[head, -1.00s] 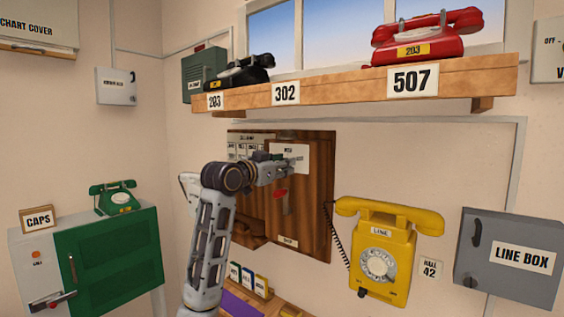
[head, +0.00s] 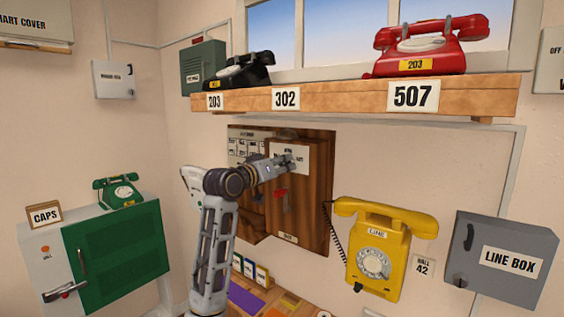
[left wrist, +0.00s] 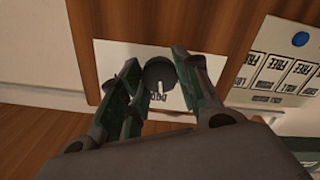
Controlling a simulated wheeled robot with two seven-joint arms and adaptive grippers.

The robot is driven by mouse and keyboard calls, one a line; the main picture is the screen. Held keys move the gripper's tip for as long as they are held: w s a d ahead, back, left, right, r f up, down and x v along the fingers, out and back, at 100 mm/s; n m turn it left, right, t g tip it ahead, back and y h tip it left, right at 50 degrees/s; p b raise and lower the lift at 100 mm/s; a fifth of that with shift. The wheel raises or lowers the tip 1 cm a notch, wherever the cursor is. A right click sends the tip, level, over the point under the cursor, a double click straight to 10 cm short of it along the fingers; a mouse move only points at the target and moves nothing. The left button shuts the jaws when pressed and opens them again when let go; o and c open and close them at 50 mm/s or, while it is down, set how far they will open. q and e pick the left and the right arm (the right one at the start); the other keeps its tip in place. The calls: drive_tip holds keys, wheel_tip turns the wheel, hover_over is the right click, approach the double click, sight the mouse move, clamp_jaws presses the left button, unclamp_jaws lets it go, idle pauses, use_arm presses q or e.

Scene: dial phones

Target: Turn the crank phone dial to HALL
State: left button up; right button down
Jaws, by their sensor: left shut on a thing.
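The crank phone is a brown wooden wall box (head: 312,190) in the middle of the head view, with a white dial plate (head: 280,150) near its top. My left gripper (head: 296,163) reaches the plate from the left and covers the dial there. In the left wrist view, a dark round knob (left wrist: 159,70) sits between the fingers of my left gripper, which is shut on it. A light pointer mark on the knob points toward the bottom of the picture. The white plate (left wrist: 104,60) shows behind; its lettering is partly hidden and I cannot read it surely. My right gripper is out of view.
A shelf (head: 340,98) with a black phone (head: 246,71) and a red phone (head: 430,45) juts out above. A yellow phone (head: 392,250) hangs to the right. Paper cards (left wrist: 270,62) are beside the dial.

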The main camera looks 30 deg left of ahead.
use_arm(q)
drive_tip(key=shift+n+p, duration=1.05)
drive_tip(key=shift+n, duration=0.05)
drive_tip(key=n+p, duration=0.5)
drive_tip(key=shift+p, duration=0.35)
drive_tip(key=shift+n, duration=0.3)
drive_tip(key=shift+n+p, duration=0.5)
drive_tip(key=shift+p, duration=0.3)
drive_tip(key=shift+n+p, duration=0.45)
drive_tip(key=shift+n, duration=0.05)
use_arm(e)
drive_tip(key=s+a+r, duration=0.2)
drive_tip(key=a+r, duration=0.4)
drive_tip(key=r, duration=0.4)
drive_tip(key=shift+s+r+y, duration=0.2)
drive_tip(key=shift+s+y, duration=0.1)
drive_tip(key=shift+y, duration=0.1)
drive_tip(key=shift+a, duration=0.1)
use_arm(q)
drive_tip(key=shift+f, duration=0.1)
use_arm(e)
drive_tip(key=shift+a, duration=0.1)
use_arm(q)
drive_tip(key=o, duration=0.9)
drive_tip(key=shift+c, duration=0.2)
drive_tip(key=shift+o, duration=0.7)
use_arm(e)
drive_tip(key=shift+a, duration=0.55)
